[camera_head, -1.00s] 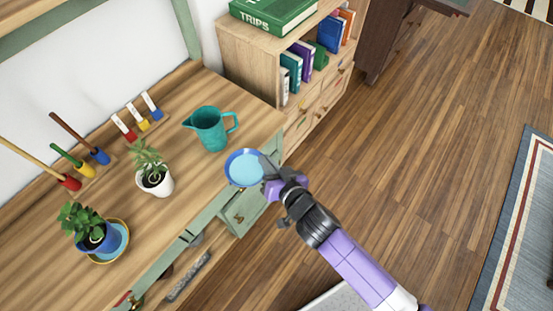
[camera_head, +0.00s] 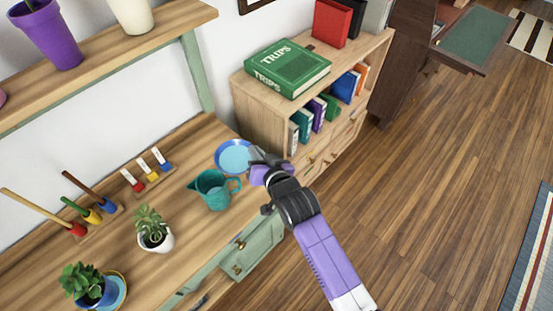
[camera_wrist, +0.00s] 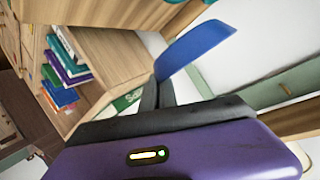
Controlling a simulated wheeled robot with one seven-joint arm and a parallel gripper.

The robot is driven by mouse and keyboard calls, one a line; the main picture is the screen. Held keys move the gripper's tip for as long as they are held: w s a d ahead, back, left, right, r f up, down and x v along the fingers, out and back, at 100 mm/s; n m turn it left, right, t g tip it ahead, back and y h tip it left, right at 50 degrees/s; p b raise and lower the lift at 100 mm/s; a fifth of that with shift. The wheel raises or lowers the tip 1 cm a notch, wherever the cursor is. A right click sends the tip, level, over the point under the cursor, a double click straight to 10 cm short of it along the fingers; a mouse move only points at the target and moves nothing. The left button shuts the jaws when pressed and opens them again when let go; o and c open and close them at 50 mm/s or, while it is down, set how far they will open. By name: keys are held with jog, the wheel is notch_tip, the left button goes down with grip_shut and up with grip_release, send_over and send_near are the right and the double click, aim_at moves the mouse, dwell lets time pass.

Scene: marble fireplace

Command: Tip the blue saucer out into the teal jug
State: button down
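The blue saucer (camera_head: 234,156) has a dark blue rim and a light blue inside. It is held at its right edge by my gripper (camera_head: 256,157), and its inside faces the head camera. In the wrist view the saucer (camera_wrist: 196,46) shows as a tilted blue shape beyond my gripper's fingers (camera_wrist: 157,92), which look closed on its edge. I see nothing loose in the saucer. The teal jug (camera_head: 212,190) stands upright on the wooden desk, its spout to the left and handle to the right. In the head view the saucer appears just above and behind the jug.
A potted plant in a white pot (camera_head: 152,230) and one in a blue pot (camera_head: 92,290) stand left of the jug. A bookcase with a green book (camera_head: 288,68) is behind right.

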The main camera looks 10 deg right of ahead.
aim_at(242, 149)
jog(key=shift+w+a+r+n+y+p, duration=0.2)
jog(key=shift+w+a+r, duration=0.2)
jog(key=shift+a, duration=0.15)
jog(key=shift+w+a+r+n+y+p, duration=0.1)
jog(key=shift+w+a+r+n+y, duration=0.1)
jog(key=shift+w+a+r, duration=0.25)
jog(key=shift+a+f, duration=0.15)
jog(key=shift+a, duration=0.15)
jog(key=shift+a+f, duration=0.1)
jog(key=shift+f, duration=1.4)
jog(key=shift+s+a+r+n, duration=0.1)
jog(key=shift+r+n, duration=0.2)
jog(key=shift+r, duration=0.2)
jog(key=shift+s+r+n+t, duration=0.1)
jog(key=shift+r+n+t, duration=0.5)
jog(key=shift+r+n, duration=0.3)
jog(key=shift+r, duration=0.1)
jog(key=shift+s+a+r+n+t+h+b, duration=0.2)
jog(key=shift+r+n+t+b, duration=0.15)
jog(key=shift+b, duration=0.95)
jog(key=shift+s+a+r+n+t+h+b, duration=0.1)
jog(key=shift+a+r+n+t+h+b, duration=0.25)
jog(key=shift+b, duration=0.95)
dwell(1.1)
